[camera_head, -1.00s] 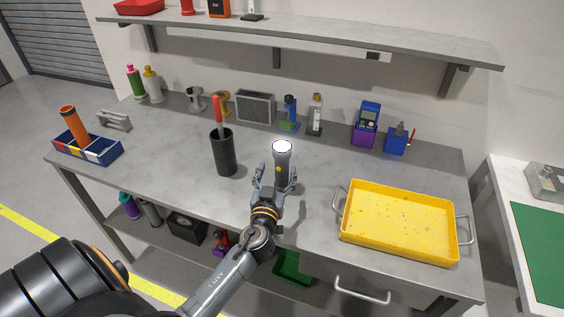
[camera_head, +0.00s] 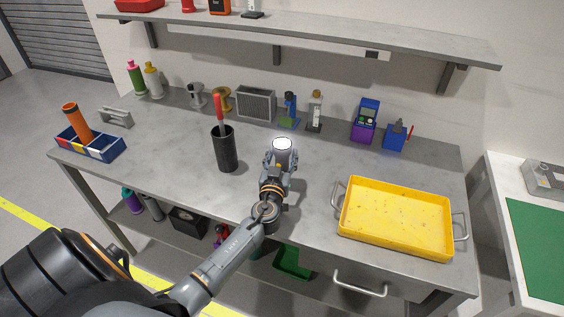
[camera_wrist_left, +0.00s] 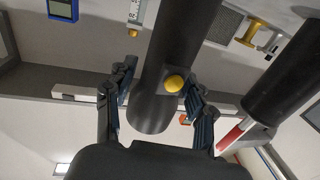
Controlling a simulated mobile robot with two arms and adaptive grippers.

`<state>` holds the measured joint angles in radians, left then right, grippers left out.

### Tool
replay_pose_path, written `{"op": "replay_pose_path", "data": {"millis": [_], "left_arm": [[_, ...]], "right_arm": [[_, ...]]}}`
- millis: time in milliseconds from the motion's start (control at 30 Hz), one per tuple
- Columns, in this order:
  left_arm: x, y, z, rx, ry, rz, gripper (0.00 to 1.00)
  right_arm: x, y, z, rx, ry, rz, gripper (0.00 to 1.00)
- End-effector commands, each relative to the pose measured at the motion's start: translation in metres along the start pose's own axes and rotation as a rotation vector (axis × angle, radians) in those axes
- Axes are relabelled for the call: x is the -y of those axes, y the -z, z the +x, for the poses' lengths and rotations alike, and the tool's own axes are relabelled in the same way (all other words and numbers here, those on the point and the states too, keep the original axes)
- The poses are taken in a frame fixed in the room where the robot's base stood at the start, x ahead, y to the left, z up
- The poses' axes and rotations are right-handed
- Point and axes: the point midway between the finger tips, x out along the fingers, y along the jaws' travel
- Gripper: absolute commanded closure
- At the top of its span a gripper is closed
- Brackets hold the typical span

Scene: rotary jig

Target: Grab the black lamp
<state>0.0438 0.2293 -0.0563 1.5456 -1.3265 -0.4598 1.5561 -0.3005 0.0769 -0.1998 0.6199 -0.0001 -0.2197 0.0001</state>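The black lamp (camera_head: 283,145) stands upright on the grey workbench, its round top lit white. My left gripper (camera_head: 279,165) is at the lamp from the front, with a finger on each side of its body. In the left wrist view the dark lamp body (camera_wrist_left: 165,55), with a yellow button, lies between the two fingers (camera_wrist_left: 160,90). The right finger overlaps its edge near the button, and a gap shows at the left finger. The gripper looks open around the lamp. My right gripper is not in view.
A black cup (camera_head: 225,150) with a red-handled tool stands left of the lamp. A yellow tray (camera_head: 397,246) with handles is at the right. Bottles, a grey speaker-like box (camera_head: 256,105) and a blue-purple device (camera_head: 366,120) line the back. A shelf (camera_head: 330,33) hangs above.

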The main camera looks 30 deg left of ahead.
Motion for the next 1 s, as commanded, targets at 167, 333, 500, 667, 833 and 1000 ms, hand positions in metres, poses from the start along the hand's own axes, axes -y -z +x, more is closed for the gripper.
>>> {"op": "replay_pose_path", "data": {"millis": [167,333,500,667,833,1000], "left_arm": [[0.0,0.0,0.0,0.0,0.0,0.0,0.9],[0.0,0.0,0.0,-0.001,0.0,0.0,0.93],[0.0,0.003,0.0,-0.001,0.001,-0.001,0.93],[0.0,0.013,0.0,-0.002,0.001,-0.004,0.93],[0.0,0.043,-0.008,-0.004,-0.001,-0.004,0.93],[0.0,0.083,-0.043,-0.004,-0.001,-0.006,0.93]], "right_arm": [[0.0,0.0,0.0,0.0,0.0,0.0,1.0],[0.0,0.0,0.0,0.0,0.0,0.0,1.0],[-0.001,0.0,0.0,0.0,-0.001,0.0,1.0],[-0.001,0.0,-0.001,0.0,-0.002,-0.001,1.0],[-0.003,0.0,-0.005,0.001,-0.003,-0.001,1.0],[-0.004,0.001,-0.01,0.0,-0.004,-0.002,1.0]]}}
